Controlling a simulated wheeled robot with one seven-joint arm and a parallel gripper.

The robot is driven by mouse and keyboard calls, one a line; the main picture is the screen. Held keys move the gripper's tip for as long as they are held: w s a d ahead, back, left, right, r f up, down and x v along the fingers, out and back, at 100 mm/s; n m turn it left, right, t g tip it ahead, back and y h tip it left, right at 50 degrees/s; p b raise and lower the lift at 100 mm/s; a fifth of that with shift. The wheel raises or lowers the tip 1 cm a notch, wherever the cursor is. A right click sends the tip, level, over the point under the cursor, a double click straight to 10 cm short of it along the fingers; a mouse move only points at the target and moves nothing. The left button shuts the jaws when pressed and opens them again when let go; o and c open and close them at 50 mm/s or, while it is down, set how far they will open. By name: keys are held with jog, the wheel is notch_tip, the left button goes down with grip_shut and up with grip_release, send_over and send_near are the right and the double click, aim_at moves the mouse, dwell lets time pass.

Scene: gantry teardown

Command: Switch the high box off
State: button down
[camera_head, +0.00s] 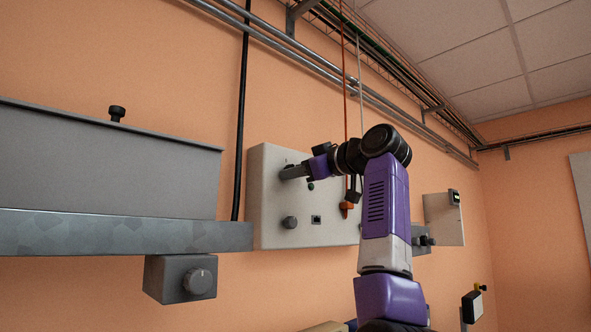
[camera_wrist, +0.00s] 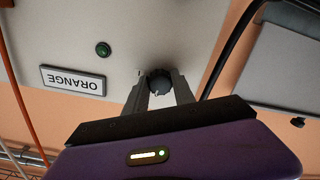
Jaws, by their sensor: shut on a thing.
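A light grey wall box (camera_head: 268,215) hangs on the orange wall at the centre of the head view. My gripper (camera_head: 284,173) reaches its upper left front. In the wrist view my gripper (camera_wrist: 160,92) has its two fingers closed on a dark round knob (camera_wrist: 160,80) on the box face. The knob is mostly hidden by the fingers in the head view. A green lamp (camera_wrist: 103,49) and an upside-down label reading ORANGE (camera_wrist: 73,80) are beside it. The lamp also shows in the head view (camera_head: 310,186). I cannot tell the knob's setting.
Lower on the box are another knob (camera_head: 290,222) and a small dark socket (camera_head: 316,219). An orange cable (camera_head: 345,110) drops to an orange plug (camera_head: 346,209). A grey metal cabinet (camera_head: 100,165) is at left, with a smaller knob box (camera_head: 180,278) below. A black cable (camera_head: 241,120) runs between.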

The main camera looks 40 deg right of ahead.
jog(key=shift+n+p, duration=0.35)
jog(key=shift+n, duration=0.95)
jog(key=c, duration=1.1)
grip_release()
jog(key=shift+o, duration=0.2)
jog(key=s+b, duration=0.2)
jog(key=s, duration=0.6)
jog(key=shift+d, duration=0.1)
